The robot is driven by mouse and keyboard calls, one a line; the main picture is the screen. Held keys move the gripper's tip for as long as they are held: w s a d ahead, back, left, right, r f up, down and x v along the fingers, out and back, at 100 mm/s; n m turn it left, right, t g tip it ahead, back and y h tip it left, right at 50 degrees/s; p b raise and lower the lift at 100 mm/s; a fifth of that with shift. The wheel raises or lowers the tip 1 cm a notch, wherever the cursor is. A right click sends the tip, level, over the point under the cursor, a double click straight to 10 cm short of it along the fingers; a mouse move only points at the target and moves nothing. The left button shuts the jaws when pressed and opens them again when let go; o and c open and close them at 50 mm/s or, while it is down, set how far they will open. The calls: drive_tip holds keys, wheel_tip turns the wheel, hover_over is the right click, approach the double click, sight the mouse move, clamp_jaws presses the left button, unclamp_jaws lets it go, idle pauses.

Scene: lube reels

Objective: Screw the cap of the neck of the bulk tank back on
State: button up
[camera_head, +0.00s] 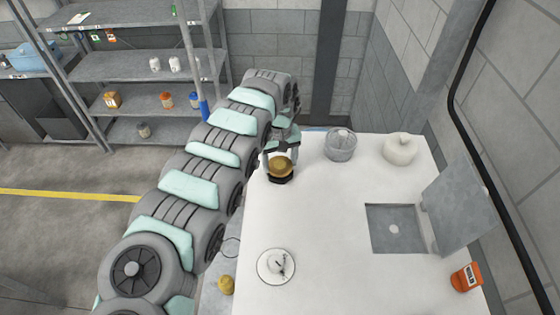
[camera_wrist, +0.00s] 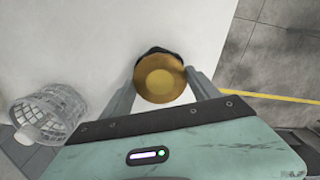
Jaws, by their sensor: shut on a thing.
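The brass-coloured cap (camera_head: 280,163) is round and sits over a dark neck (camera_head: 280,179) near the far left edge of the white bulk tank top (camera_head: 330,225). My gripper (camera_head: 280,167) reaches it from behind, with its fingers on both sides of the cap. In the wrist view my gripper (camera_wrist: 165,90) is shut on the cap (camera_wrist: 160,78), one finger at its left and one at its right. A dark rim of the neck (camera_wrist: 154,52) shows behind the cap. Whether the threads are engaged cannot be seen.
A wire-mesh basket (camera_head: 340,145) stands right of my gripper, also in the wrist view (camera_wrist: 50,112). A white rounded lid (camera_head: 400,149), an open square hatch (camera_head: 398,228), a gauge-like disc (camera_head: 276,266) and an orange container (camera_head: 466,277) are on the tank. A yellow object (camera_head: 226,284) lies beside it.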

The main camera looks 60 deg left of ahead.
sight(280, 165)
drive_tip(key=o, duration=1.5)
drive_tip(key=shift+o, duration=0.6)
drive_tip(key=shift+r, duration=3)
